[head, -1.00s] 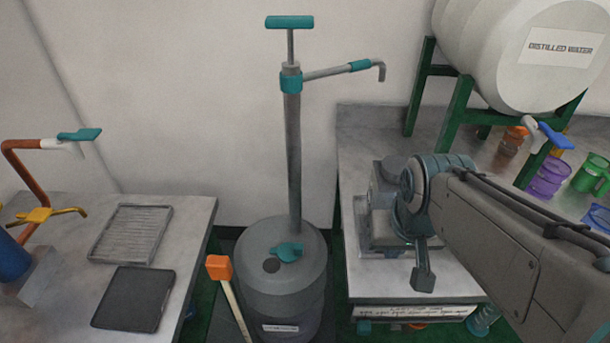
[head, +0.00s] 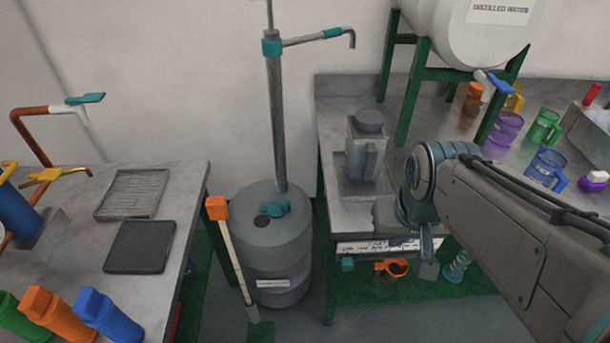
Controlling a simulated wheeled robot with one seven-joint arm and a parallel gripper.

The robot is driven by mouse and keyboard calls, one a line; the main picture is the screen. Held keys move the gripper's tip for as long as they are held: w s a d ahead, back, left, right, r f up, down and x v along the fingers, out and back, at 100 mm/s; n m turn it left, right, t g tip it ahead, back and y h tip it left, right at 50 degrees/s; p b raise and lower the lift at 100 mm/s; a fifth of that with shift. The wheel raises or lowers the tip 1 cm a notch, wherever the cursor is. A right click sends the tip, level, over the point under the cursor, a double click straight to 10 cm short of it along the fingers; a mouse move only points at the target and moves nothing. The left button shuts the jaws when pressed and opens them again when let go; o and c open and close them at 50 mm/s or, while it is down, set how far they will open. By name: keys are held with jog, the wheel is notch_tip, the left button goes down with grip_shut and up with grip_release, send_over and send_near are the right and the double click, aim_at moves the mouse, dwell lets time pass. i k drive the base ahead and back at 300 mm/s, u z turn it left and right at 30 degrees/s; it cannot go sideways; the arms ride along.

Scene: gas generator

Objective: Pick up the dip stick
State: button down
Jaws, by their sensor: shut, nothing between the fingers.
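The dip stick (head: 233,258) is a long pale stick with an orange block handle at its top. It stands slightly tilted in front of the grey drum (head: 275,235), its lower end near the floor. My gripper (head: 427,268) hangs downward in front of the right bench, well to the right of the dip stick and apart from it. Its fingers are small in view; it is shut and empty.
A pump pipe (head: 278,120) rises from the drum. The left bench (head: 180,215) holds a grooved tray, a dark pad and several coloured bottles. The right bench (head: 345,105) holds a grey container (head: 366,155) and coloured jugs. Floor shows between the benches.

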aim_at(216, 208)
jog(key=z, duration=1.2)
jog(key=i, duration=0.7)
jog(key=u, duration=2.3)
